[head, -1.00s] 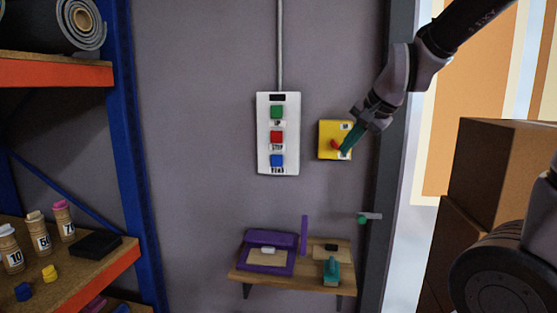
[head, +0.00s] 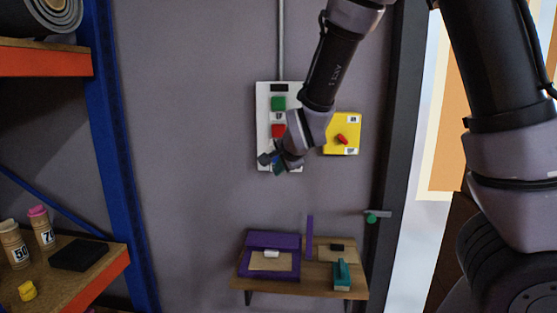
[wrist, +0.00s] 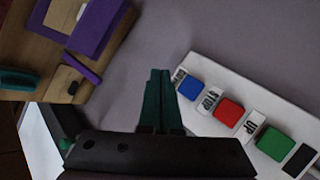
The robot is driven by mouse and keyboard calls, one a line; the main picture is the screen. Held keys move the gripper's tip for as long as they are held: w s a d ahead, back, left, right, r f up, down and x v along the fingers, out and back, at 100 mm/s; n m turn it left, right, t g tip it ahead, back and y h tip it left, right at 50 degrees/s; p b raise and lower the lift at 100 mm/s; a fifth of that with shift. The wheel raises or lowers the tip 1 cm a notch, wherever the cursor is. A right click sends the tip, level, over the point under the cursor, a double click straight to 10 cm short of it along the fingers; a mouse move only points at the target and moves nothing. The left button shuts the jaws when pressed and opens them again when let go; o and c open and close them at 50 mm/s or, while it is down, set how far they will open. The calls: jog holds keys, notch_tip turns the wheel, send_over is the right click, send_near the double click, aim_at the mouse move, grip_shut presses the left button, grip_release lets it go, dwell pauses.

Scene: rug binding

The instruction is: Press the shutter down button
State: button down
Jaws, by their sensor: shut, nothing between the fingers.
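The white control panel (head: 264,125) is on the wall, with a green UP button (head: 278,103) on top and a red STOP button (head: 278,130) below it. My gripper (head: 279,170) is in front of the panel's lower end and hides most of the blue button there. In the wrist view the blue button (wrist: 190,88) shows clear beside the teal fingers of my gripper (wrist: 159,74). The fingers are together and empty. Their tips appear just left of the blue button; whether they touch the panel I cannot tell.
A yellow box (head: 351,121) with a red switch (head: 342,139) is right of the panel. A small wooden shelf (head: 318,284) below holds a purple tray (head: 250,273) and a teal-handled tool (head: 341,273). A blue-post rack (head: 112,150) stands left; a door frame (head: 397,160) is right.

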jog(key=shift+s, duration=0.1)
jog(key=w, duration=0.8)
jog(key=shift+w, duration=0.35)
jog(key=shift+w+d, duration=0.1)
jog(key=shift+w, duration=0.1)
dwell(1.7)
jog(key=shift+w, duration=1.05)
